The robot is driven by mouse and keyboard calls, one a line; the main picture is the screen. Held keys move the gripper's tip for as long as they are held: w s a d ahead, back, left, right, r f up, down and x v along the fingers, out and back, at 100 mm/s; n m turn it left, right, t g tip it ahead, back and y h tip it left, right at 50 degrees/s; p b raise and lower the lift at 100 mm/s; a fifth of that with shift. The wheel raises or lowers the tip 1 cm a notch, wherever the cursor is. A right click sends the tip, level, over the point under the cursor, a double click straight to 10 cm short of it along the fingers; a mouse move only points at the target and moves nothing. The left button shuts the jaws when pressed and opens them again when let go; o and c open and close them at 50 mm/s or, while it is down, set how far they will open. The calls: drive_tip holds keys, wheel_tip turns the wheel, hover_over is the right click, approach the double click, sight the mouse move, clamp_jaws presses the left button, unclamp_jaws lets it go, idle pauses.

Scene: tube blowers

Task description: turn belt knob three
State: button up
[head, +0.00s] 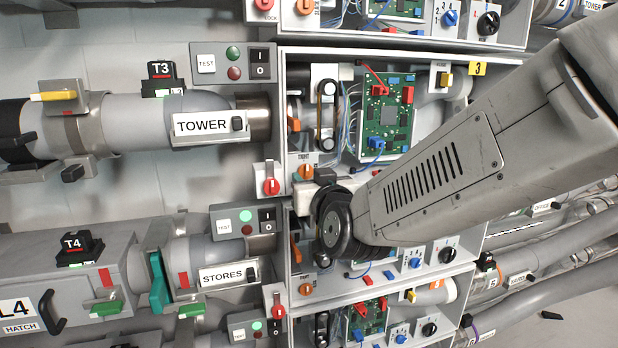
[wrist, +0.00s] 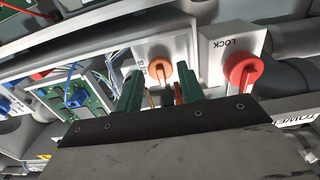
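Belt knob three is an orange knob (head: 306,172) on a pale plate below the belt pulleys, low on the left side of the box marked 3. In the wrist view the orange knob (wrist: 160,69) shows straight ahead, between the two green fingers of my gripper (wrist: 159,84). The fingers stand apart, with a gap on either side of the knob. I cannot tell how far past the fingertips the knob lies. In the head view my wrist hides most of the gripper, just below the knob.
A red LOCK knob (wrist: 243,68) sits close to the right of the fingers in the wrist view; it also shows in the head view (head: 271,186). The box's lower edge runs near my wrist.

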drive_tip(key=shift+x, duration=0.85)
drive_tip(key=c, duration=0.7)
